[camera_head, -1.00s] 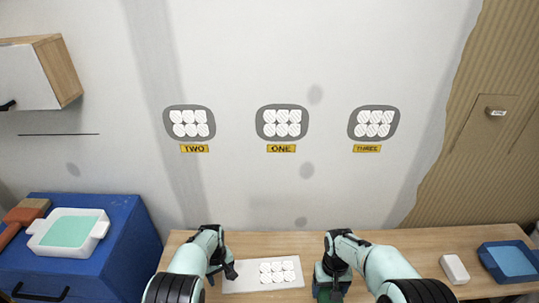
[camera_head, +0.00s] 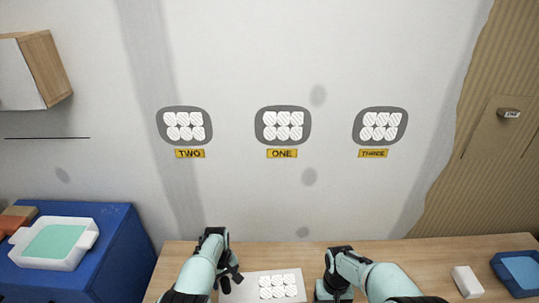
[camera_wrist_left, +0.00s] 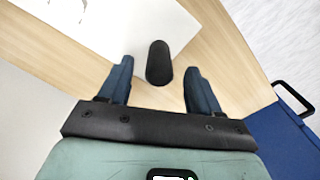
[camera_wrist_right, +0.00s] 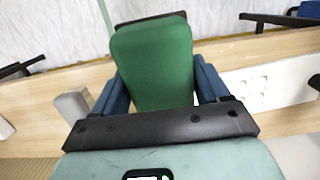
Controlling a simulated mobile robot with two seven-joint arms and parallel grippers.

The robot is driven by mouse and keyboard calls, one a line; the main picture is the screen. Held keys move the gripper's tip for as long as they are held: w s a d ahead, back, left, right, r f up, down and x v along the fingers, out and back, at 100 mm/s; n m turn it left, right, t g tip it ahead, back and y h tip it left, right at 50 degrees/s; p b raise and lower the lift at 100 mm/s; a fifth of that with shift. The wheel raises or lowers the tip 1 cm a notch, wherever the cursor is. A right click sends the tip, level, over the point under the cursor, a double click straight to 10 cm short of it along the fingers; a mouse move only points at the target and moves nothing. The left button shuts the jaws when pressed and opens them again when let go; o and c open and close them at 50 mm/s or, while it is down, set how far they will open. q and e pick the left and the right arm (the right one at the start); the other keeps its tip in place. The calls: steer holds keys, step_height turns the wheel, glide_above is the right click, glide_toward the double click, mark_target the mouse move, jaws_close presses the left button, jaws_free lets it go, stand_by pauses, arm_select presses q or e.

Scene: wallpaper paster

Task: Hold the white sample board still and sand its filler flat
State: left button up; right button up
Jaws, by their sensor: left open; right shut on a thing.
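The white sample board (camera_head: 238,292) lies on the wooden bench at the bottom of the head view, with several round white filler spots (camera_head: 278,287), finely hatched, on it. It also shows in the right wrist view (camera_wrist_right: 292,92). My left gripper (camera_head: 228,284) is at the board's left end. In the left wrist view its fingers (camera_wrist_left: 160,66) are open, either side of a black rounded post (camera_wrist_left: 159,62) by the board's edge; I cannot tell whether they touch it. My right gripper (camera_wrist_right: 153,85) is shut on a green block (camera_wrist_right: 152,62), to the right of the board.
A white block (camera_head: 467,281) and a blue tray (camera_head: 505,286) are on the bench at right. A blue cabinet (camera_head: 112,250) at left bears a white tray (camera_head: 82,258) with green inside. Three wall patches above are labelled TWO (camera_head: 190,153), ONE (camera_head: 282,153) and THREE (camera_head: 373,153).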

mark_target(226, 286)
arm_select(q)
step_height(226, 286, down, 5)
steer(key=b, duration=0.3)
steer(key=shift+f, duration=0.2)
arm_select(e)
step_height(226, 286, down, 4)
steer(key=shift+s+f, duration=0.1)
steer(key=shift+f, duration=0.05)
arm_select(q)
jaws_close()
jaws_free()
steer(key=shift+r, duration=0.1)
steer(key=shift+r+p, duration=0.65)
steer(key=shift+r, duration=0.25)
arm_select(e)
steer(key=shift+r, duration=0.8)
